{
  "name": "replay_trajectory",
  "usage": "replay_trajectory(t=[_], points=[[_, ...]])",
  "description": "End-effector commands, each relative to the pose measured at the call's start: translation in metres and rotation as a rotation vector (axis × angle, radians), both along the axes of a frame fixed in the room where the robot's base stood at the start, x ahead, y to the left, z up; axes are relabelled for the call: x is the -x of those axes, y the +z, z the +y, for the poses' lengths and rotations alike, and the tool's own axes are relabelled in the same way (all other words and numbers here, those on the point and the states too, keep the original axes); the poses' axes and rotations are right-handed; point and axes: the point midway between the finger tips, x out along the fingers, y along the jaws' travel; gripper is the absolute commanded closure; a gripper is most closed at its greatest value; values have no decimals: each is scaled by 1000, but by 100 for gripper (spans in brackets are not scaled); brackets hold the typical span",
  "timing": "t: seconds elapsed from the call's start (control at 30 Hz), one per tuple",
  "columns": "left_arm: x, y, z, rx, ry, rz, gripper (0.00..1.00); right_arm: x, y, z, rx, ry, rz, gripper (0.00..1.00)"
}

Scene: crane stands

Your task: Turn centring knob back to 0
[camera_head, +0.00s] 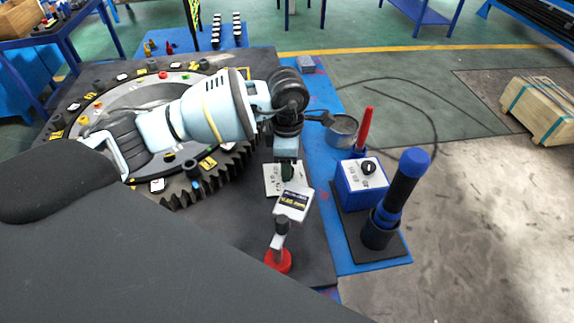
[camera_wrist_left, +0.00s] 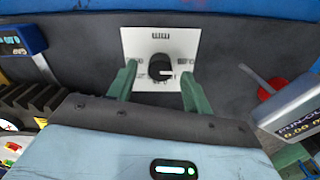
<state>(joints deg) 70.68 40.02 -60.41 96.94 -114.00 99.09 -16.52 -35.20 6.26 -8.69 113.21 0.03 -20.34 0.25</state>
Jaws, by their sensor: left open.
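In the left wrist view, the black centring knob (camera_wrist_left: 160,67) stands on a white square plate (camera_wrist_left: 187,42) with printed marks too small to read surely. The knob's white pointer line points to the right in that view. My left gripper (camera_wrist_left: 161,88) is open, its two green fingers apart on either side of the knob; whether they touch it I cannot tell. In the head view, my left gripper (camera_head: 288,173) reaches down over the white plate (camera_head: 270,187), hiding the knob. My right gripper is not in view.
A run-out display (camera_head: 293,202) stands by the plate, near a red-based stand (camera_head: 278,262). A blue box (camera_head: 361,193) with another black knob and a blue-handled tool (camera_head: 404,186) stand to the right. A toothed ring (camera_head: 232,167) with small parts lies left, under my arm.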

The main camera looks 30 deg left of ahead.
Motion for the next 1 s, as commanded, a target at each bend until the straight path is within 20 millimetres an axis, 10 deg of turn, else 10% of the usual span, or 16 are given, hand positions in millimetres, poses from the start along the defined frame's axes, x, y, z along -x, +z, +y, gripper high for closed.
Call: replay_trajectory(t=[0.4, 1.0], points=[[-1, 56, 1, 0, 2, -3, 50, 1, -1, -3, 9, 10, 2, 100], [0, 60, 1, 0, 2, -1, 50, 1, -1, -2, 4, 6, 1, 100]])
